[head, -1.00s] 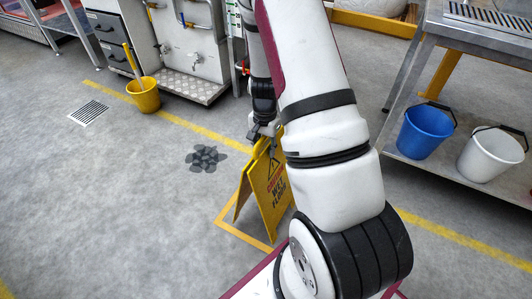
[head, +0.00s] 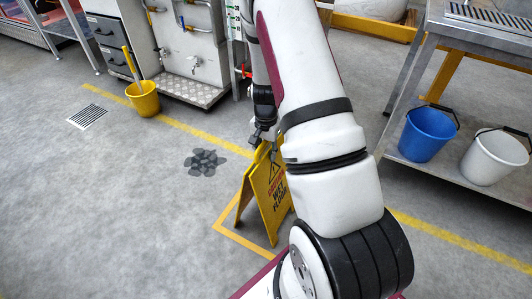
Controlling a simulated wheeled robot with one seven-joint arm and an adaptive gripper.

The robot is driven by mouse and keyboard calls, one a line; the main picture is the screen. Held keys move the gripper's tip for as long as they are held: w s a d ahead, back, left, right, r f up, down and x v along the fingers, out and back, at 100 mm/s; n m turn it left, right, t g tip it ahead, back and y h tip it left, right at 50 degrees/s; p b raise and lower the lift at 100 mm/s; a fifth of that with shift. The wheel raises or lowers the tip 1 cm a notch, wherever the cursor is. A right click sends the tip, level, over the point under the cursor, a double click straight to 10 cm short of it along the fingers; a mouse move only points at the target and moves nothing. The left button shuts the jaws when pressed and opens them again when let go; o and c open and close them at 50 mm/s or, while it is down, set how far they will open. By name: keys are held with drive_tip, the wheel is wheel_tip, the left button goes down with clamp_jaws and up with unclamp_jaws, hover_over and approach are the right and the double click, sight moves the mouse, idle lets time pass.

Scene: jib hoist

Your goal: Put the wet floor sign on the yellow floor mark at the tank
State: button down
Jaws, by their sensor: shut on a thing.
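The yellow wet floor sign (head: 270,196) stands upright in an open A-shape, its lettered panel facing the camera. My gripper (head: 263,140) is at its top edge and shut on it; the fingers are small and partly hidden by my arm. The yellow floor mark (head: 241,241) is an outline on the grey floor; its left corner and front edge show around the sign's feet, and the rest is hidden by the sign and my arm. The sign's feet appear just inside the front line. I cannot tell whether they touch the floor.
A dark wet patch (head: 205,162) lies left of the sign. A yellow bucket (head: 144,98) and a floor drain (head: 88,117) are farther left. A blue bucket (head: 426,135) and a white bucket (head: 495,157) sit on a low shelf at right.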

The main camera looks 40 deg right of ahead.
drive_tip(key=c, duration=1.1)
unclamp_jaws()
drive_tip(key=shift+f, duration=0.1)
